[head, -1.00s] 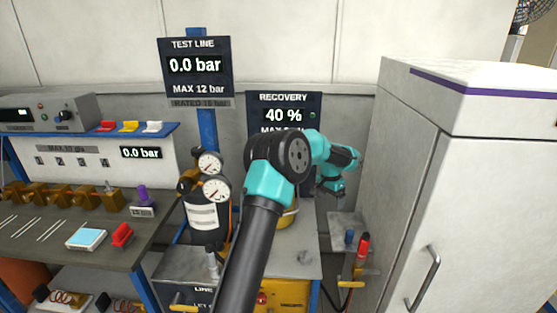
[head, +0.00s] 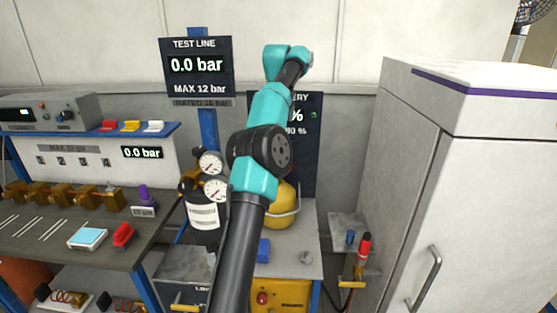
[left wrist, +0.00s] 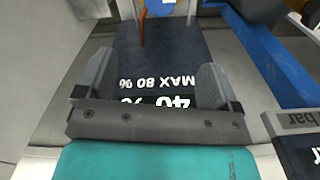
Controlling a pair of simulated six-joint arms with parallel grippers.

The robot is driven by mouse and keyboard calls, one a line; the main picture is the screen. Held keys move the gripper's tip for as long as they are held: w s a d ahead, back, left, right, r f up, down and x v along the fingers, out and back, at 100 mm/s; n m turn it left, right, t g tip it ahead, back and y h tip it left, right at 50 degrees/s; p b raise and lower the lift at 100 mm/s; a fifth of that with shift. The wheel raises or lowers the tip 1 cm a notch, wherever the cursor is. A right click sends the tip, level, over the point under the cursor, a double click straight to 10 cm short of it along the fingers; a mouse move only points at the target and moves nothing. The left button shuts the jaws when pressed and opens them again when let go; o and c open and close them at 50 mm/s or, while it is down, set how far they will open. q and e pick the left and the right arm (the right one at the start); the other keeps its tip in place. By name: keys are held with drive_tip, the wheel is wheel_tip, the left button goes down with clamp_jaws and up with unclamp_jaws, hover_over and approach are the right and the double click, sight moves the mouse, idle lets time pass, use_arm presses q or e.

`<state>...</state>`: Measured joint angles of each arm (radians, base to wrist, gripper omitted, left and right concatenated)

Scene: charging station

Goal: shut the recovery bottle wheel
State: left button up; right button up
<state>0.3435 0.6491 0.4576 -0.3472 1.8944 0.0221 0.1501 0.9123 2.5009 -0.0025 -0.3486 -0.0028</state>
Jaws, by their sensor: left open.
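The yellow recovery bottle (head: 283,208) stands on the grey bench behind my left arm in the head view. Its top is hidden by the arm, so I cannot see the wheel. My left arm reaches up in front of the recovery sign (head: 306,160). The left gripper's fingers are not clear in the head view. In the left wrist view my left gripper (left wrist: 155,82) is open and empty, its two grey fingers wide apart over the upside-down sign (left wrist: 160,55). My right gripper is not in view.
Two gauges (head: 212,176) on a dark cylinder stand left of the arm. A white cabinet (head: 480,190) closes off the right side. A red-topped item (head: 364,245) is on a small shelf beside it. The workbench (head: 60,240) at left holds brass fittings.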

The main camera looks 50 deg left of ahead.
use_arm(q)
drive_tip(key=shift+f, duration=0.15)
wheel_tip(320, 180, down, 17)
drive_tip(key=shift+f, duration=0.1)
idle(1.1)
drive_tip(key=shift+c, duration=0.5)
drive_tip(key=c, duration=0.8)
